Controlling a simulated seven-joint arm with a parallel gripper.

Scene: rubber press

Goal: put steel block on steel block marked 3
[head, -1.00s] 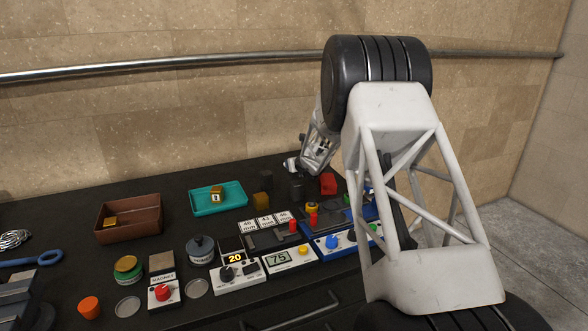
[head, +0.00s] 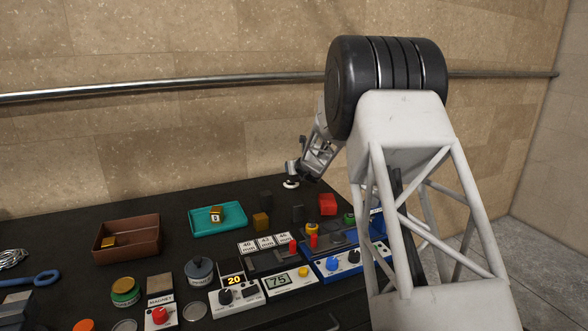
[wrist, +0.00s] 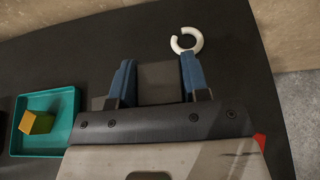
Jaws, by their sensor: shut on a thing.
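My gripper (head: 292,172) is above the back of the table in the head view. In the wrist view its blue fingers (wrist: 158,80) are shut on a dark grey block, seen as the steel block (wrist: 158,84) between them. In the head view, two dark blocks (head: 266,200) (head: 297,213) stand on the table in front of the gripper. I cannot read a 3 on either one. A brass-coloured block with a white mark (head: 215,214) sits in the teal tray (head: 233,228).
A white open ring (wrist: 187,40) lies on the table past the fingers. A plain brass block (head: 260,221) and a red block (head: 327,204) stand nearby. A brown tray (head: 142,248) is at left. Labelled plates, boxes with knobs and buttons crowd the front.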

